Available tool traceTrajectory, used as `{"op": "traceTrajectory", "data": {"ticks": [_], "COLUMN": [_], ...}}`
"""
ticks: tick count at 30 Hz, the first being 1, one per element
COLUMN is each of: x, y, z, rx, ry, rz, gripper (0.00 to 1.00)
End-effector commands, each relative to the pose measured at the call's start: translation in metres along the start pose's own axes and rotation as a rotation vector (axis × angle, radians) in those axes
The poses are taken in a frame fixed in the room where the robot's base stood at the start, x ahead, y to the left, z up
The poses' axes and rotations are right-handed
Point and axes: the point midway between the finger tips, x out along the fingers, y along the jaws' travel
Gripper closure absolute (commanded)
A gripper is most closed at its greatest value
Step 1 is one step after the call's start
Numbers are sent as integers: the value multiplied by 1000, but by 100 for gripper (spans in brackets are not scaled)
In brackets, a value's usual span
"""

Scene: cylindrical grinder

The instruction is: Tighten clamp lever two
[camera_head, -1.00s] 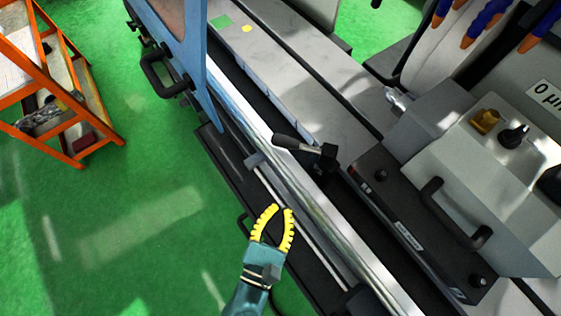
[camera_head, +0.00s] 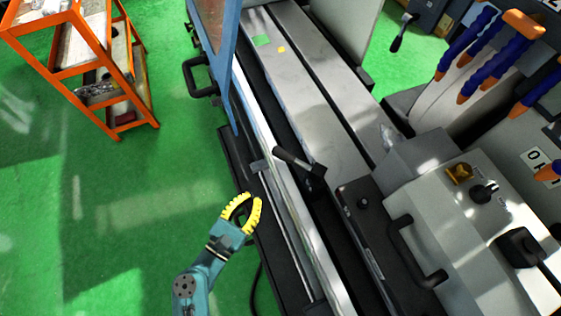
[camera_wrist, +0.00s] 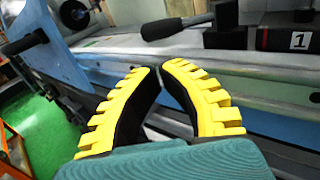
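A black clamp lever (camera_head: 298,161) stands out from a black block on the inner side of the machine's long front rail. It also shows in the wrist view (camera_wrist: 177,27), beyond the fingers. A black block nearby carries a label "1" (camera_wrist: 299,40); I see no label "2", so I cannot tell which lever this is. My gripper (camera_head: 253,198), with yellow ridged fingers, is at the outer front edge of the machine, to the lower left of the lever and apart from it. Its fingertips (camera_wrist: 160,70) have a small gap with nothing between them.
A blue door (camera_head: 213,45) with a black handle (camera_head: 201,77) stands at the left end of the rail. A control box (camera_head: 460,215) with a black handle (camera_head: 417,255) is on the right. An orange shelf cart (camera_head: 100,70) stands on the open green floor at left.

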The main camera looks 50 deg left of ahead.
Motion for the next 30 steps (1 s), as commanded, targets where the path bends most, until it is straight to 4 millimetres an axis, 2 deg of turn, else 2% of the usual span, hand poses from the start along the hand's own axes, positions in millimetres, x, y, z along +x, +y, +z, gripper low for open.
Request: {"op": "traceTrajectory", "data": {"ticks": [1,9,15,20,30], "x": [12,72,107,118,118], "y": [-2,-2,-1,-1,-1], "z": [3,3,2,1,0], "rx": [3,2,1,1,1], "ry": [-3,-2,-2,-1,-1], "rz": [-8,-6,-3,-2,-2], "gripper": [100,100,100,100,100]}}
